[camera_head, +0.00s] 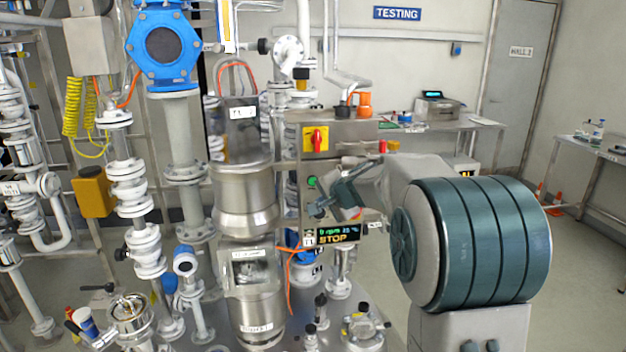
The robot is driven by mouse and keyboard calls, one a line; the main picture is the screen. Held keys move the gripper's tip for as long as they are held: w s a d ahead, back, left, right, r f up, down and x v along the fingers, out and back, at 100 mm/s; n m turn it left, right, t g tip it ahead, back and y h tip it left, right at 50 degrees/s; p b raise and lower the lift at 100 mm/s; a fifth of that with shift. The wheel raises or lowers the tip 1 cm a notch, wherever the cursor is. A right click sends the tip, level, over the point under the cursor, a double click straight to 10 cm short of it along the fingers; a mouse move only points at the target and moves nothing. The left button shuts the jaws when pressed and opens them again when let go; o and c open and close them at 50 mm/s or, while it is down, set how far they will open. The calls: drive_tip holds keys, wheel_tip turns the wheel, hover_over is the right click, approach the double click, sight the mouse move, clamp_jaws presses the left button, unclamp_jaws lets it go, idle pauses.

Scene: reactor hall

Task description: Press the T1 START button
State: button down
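A grey control box (345,133) stands in the middle of the view, with a red rotary switch on a yellow plate (315,138). Below the switch is a small green button (312,181), uncovered on the panel's left side; its label is too small to read. A display (338,234) below reads "0 rpm" and "STOP", beside a T1 tag (309,239). My gripper (318,209) is in front of the panel, just below and right of the green button in the picture. Its fingers are small and partly hidden, so I cannot tell whether they are open. It hides the panel's middle.
A steel vessel tagged T1 (245,200) stands left of the panel, with pipes and valves around it. An orange cable (290,275) hangs by the display. Valve fittings (362,332) are below. Benches (470,126) stand behind; open floor lies at the right.

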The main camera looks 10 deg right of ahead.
drive_tip(key=shift+w, duration=0.1)
drive_tip(key=w+p, duration=0.5)
drive_tip(key=w, duration=0.3)
drive_tip(key=shift+w, duration=0.3)
drive_tip(key=shift+w, duration=0.1)
idle(1.8)
drive_tip(key=shift+w, duration=0.3)
